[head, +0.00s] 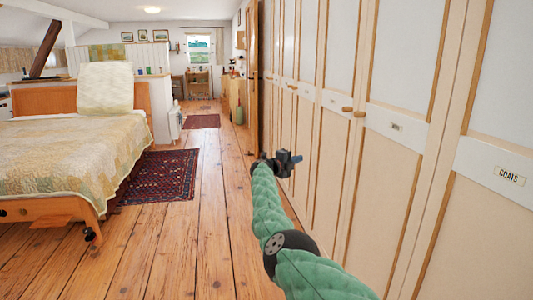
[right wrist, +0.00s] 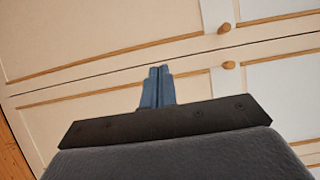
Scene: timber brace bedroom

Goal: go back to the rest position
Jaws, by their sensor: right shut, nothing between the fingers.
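My right arm reaches forward in the head view, wrapped in a green sleeve. My right gripper (head: 297,159) is at its far end, close in front of the white wardrobe doors (head: 388,178). In the right wrist view the gripper's blue fingers (right wrist: 157,86) are together with nothing between them, pointing toward the doors. I cannot tell whether the fingertips touch a door. My left gripper is not in view.
A bed (head: 70,150) stands at the left, beside a dark red rug (head: 160,176). Wooden floor (head: 205,240) lies open between bed and wardrobe, toward a far window (head: 198,50).

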